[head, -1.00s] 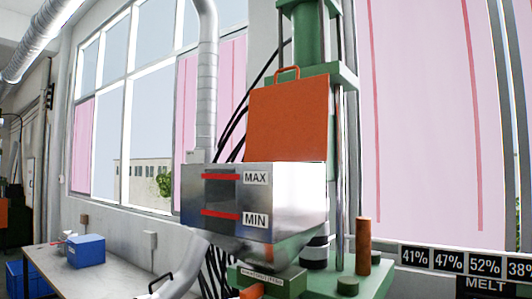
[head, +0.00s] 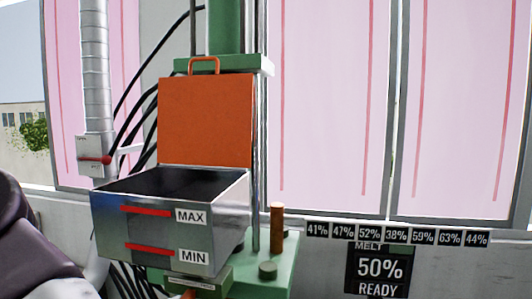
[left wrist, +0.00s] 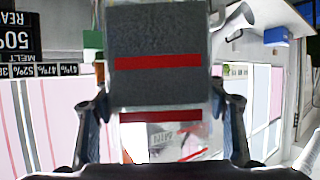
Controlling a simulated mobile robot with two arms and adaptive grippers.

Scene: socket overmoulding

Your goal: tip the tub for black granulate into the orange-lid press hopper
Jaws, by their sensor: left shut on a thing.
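The tub for black granulate (left wrist: 158,35) fills the middle of the left wrist view, which is upside down. It looks see-through, with dark speckled granulate inside and two red lines across it. My left gripper (left wrist: 163,125) is shut on it, one finger at each side. The press hopper (head: 108,222) is a metal box at the left of the head view, with red MAX and MIN marks on its front. Its orange lid (head: 205,120) stands open behind it; the inside looks dark, and its floor is hidden. The tub and right gripper are outside the head view.
The green press column (head: 226,30) rises behind the lid. A grey pipe (head: 95,65) and black cables run beside it. A brown upright rod (head: 277,228) stands right of the hopper. A screen (head: 380,268) reads 50% READY. My dark arm shows at the left edge.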

